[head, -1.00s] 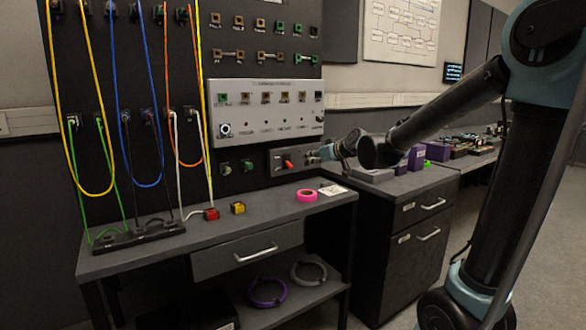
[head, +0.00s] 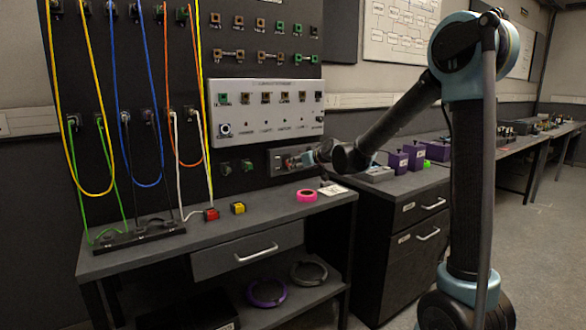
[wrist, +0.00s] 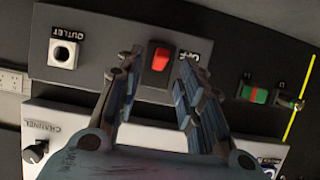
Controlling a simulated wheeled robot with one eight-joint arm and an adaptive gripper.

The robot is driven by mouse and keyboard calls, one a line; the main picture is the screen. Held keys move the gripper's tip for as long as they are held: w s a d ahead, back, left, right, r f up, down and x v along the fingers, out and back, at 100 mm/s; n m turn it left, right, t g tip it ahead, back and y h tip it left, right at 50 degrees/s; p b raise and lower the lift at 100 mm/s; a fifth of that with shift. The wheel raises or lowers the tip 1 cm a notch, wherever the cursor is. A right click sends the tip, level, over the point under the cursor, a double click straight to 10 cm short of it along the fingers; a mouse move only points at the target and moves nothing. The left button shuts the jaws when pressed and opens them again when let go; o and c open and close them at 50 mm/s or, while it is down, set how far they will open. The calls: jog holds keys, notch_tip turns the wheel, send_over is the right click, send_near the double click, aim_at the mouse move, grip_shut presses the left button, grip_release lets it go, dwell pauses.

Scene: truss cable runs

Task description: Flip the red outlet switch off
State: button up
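The red outlet switch (wrist: 161,59) is a red rocker in a black frame on the grey outlet panel (wrist: 97,72), which the wrist view shows upside down. I cannot tell whether a fingertip touches the switch.
The light grey channel panel (head: 266,113) is just above the outlet panel. Coloured cables hang at left. Purple boxes (head: 398,162) stand at right.

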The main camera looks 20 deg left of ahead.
jog(key=shift+x, duration=2.35)
jog(key=shift+c, duration=0.6)
grip_shut()
